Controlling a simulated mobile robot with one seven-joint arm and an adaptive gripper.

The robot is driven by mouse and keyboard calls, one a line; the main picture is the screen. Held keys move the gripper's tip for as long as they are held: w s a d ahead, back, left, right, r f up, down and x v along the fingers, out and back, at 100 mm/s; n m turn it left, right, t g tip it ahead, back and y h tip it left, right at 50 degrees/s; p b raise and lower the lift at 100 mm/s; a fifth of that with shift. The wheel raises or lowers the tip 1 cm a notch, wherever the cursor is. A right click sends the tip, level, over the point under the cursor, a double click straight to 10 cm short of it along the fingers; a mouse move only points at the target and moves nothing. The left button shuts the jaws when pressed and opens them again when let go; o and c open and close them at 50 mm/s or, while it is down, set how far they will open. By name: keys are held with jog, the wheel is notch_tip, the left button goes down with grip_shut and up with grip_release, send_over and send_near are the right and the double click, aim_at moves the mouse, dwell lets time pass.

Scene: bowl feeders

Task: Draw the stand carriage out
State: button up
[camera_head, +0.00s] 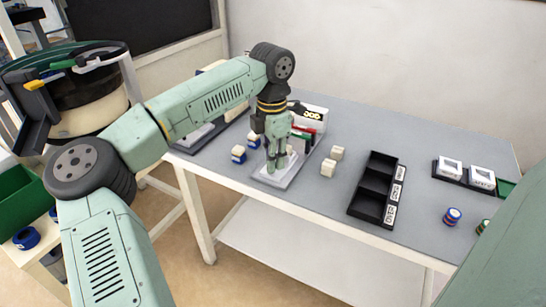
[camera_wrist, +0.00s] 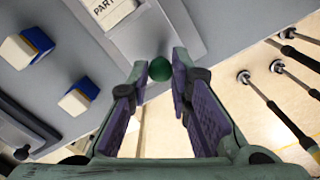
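The stand (camera_head: 266,178) is a grey plate at the near edge of the table, with a white piece on it, partly hidden by my gripper (camera_head: 276,165). In the wrist view, its grey plate (camera_wrist: 185,22) carries a pale label reading "PART". A round green knob (camera_wrist: 159,69) sits off the plate's near end. How far the carriage stands out cannot be told.
Blue-and-white blocks (camera_head: 238,153) lie left of the stand and cream blocks (camera_head: 329,167) right of it. A black compartment tray (camera_head: 372,188) stands further right. In the wrist view, open floor (camera_wrist: 250,60) lies beyond the table edge, with several dark rods at right.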

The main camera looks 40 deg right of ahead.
jog(key=o, duration=0.5)
jog(key=shift+s+a, duration=0.1)
jog(key=shift+a, duration=0.1)
notch_tip(320, 180, up, 12)
dwell(0.4)
dwell(0.4)
